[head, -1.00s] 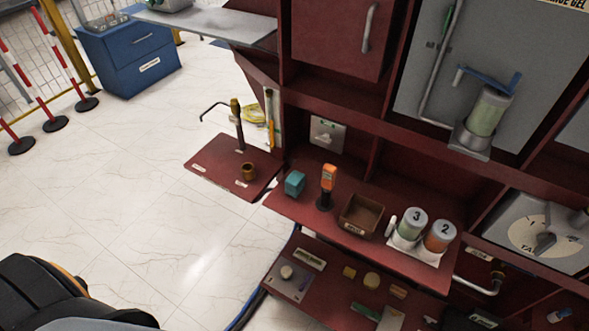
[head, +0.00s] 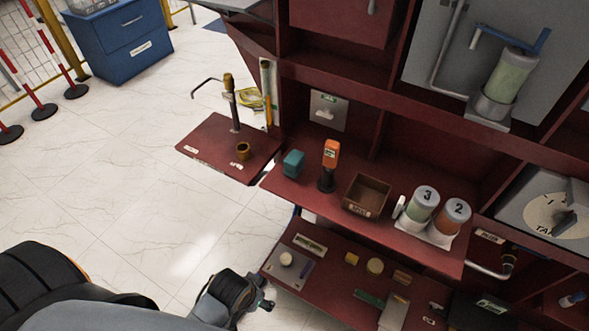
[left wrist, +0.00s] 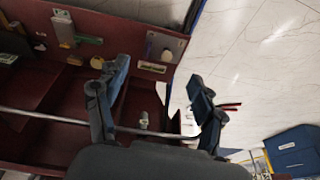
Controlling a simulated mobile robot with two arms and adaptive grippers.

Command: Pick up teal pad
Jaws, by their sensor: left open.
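The teal pad (head: 293,163) is a small teal block at the left end of the middle red shelf in the head view, left of an orange-and-black handheld device (head: 329,165). My left gripper (head: 266,301) is at the bottom of the head view, left of the lower shelf and well below and apart from the teal pad. In the left wrist view, its two fingers (left wrist: 157,85) are spread wide with nothing between them. I cannot make out the teal pad in that view. My right gripper is not in view.
A brown bin (head: 367,194) and two numbered canisters (head: 422,206) stand right of the device. The lower shelf (head: 335,284) holds several small blocks, including a green one (head: 369,298). A side shelf (head: 207,143) carries a post and a brown cup. Open floor lies left.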

